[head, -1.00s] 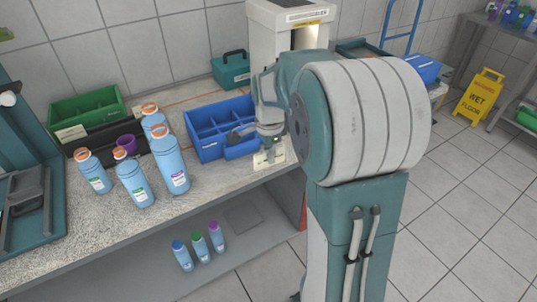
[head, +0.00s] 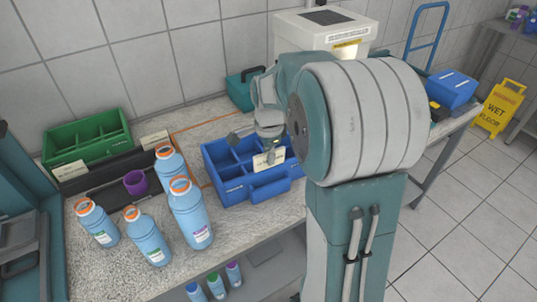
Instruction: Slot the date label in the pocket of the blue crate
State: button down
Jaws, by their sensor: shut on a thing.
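The blue crate (head: 225,186), an open caddy with compartments, stands on the speckled counter left of my arm. My gripper (head: 270,146) is over the crate's right part, shut on a small cream label (head: 268,160). The label hangs upright below the fingers, in front of the crate's inner dividers as seen from here. A blue front pocket (head: 270,188) sticks out from the crate's near side, just below the label. I cannot tell whether the label touches the crate. My arm hides part of the crate's right end.
Several blue bottles with orange collars (head: 190,213) stand left of the crate, near a purple cup (head: 137,182). A green caddy (head: 88,139) stands at the back left. A white machine (head: 325,32) and a teal box (head: 240,90) are behind. Small bottles (head: 214,285) are on the lower shelf.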

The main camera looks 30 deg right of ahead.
aim_at(268, 167)
jog(key=shift+f, duration=1.85)
jog(key=shift+f, duration=0.15)
jog(key=shift+w+r, duration=0.1)
jog(key=shift+r, duration=0.1)
dwell(0.4)
jog(key=c, duration=0.6)
grip_release()
jog(key=shift+c, duration=0.2)
notch_tip(268, 167, up, 12)
jog(key=shift+w+f, duration=0.1)
jog(key=shift+a, duration=0.1)
